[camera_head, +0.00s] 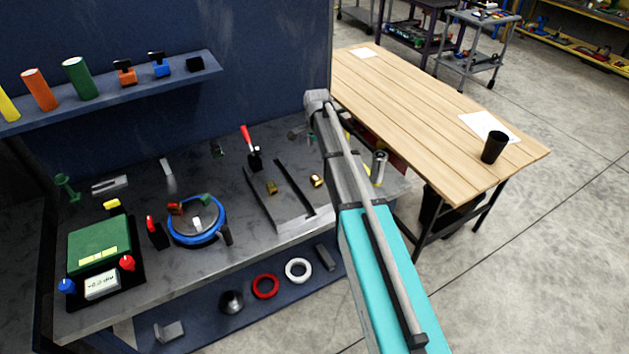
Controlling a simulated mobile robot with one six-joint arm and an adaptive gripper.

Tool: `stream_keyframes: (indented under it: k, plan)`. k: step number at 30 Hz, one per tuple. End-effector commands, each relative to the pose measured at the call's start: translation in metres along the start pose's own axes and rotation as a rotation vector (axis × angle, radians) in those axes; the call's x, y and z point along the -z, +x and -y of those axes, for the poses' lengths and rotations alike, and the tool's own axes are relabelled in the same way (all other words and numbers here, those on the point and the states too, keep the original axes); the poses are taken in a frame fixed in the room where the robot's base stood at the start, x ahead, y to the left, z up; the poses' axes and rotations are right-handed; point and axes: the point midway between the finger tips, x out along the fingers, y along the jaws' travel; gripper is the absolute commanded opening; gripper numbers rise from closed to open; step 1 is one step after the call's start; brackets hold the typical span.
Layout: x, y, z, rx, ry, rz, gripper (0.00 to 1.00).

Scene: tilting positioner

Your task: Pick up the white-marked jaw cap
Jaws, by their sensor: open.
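A round positioner (197,236) with a blue rim and a grey top stands on the grey workbench at the left. A small white piece (197,224) sits at the near part of its top. A red piece (175,208) and a green piece (206,199) sit farther back on it. The white piece may be the white-marked jaw cap; it is too small to be sure. My arm rises from the lower right to the bench's right end. I cannot make out my gripper; my arm may hide it.
A green control box (98,244) stands left of the positioner, and a red-handled clamp (251,148) behind it. A grey tray (289,211) lies to its right. A back shelf (130,86) holds coloured cylinders. A lower shelf (205,320) holds rings. A wooden table (420,110) stands right.

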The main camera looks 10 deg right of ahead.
Motion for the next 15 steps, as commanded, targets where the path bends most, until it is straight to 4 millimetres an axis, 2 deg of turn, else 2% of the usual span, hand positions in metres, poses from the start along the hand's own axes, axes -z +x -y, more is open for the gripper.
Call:
stream_keyframes:
  k: [5,15]
  plan:
    - [0.000,0.006,0.000,0.000,-0.001,0.000,1.00]
    - [-0.001,0.032,0.000,0.000,-0.002,0.000,1.00]
